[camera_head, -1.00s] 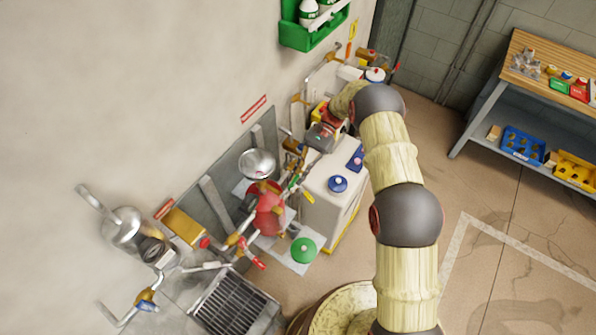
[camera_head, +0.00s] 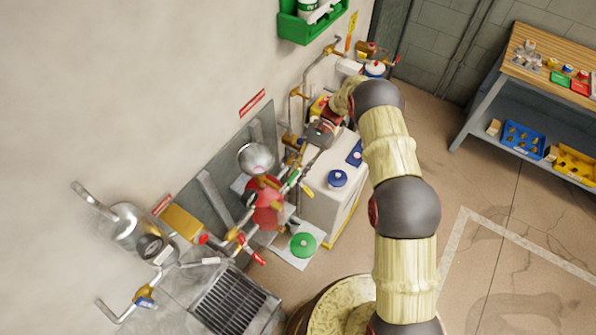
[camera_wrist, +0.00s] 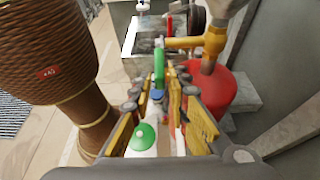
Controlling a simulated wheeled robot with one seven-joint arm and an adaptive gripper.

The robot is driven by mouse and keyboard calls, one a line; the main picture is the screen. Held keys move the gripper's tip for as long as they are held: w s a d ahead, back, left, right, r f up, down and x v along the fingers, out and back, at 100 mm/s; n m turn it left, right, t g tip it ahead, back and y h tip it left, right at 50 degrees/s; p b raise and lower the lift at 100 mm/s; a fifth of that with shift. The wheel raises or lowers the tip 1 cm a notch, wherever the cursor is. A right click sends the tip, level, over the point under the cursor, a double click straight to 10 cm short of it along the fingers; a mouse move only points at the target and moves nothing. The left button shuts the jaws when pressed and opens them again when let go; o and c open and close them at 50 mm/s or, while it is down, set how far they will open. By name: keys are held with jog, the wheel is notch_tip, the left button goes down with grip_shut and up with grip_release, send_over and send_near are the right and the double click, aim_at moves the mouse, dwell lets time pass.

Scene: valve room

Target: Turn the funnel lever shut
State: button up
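The metal funnel (camera_head: 256,158) is a silver bowl above a red vessel (camera_head: 264,203) by the wall. Brass pipework with small coloured handles runs beside it. In the wrist view a green lever (camera_wrist: 158,68) stands upright just beyond my fingers, near a brass pipe (camera_wrist: 190,43) and the red vessel (camera_wrist: 222,95). My gripper (camera_wrist: 160,97) is open, its yellow-padded fingers on either side of the lever's line. I cannot tell whether they touch it. In the head view my gripper (camera_head: 301,172) reaches down toward the pipework right of the funnel; its fingertips are hard to make out.
A white cabinet (camera_head: 328,205) with a blue knob stands right beside the gripper. A green round cap (camera_head: 303,245) is low in front. Open floor lies right.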

jog(key=v, duration=1.2)
dwell(0.4)
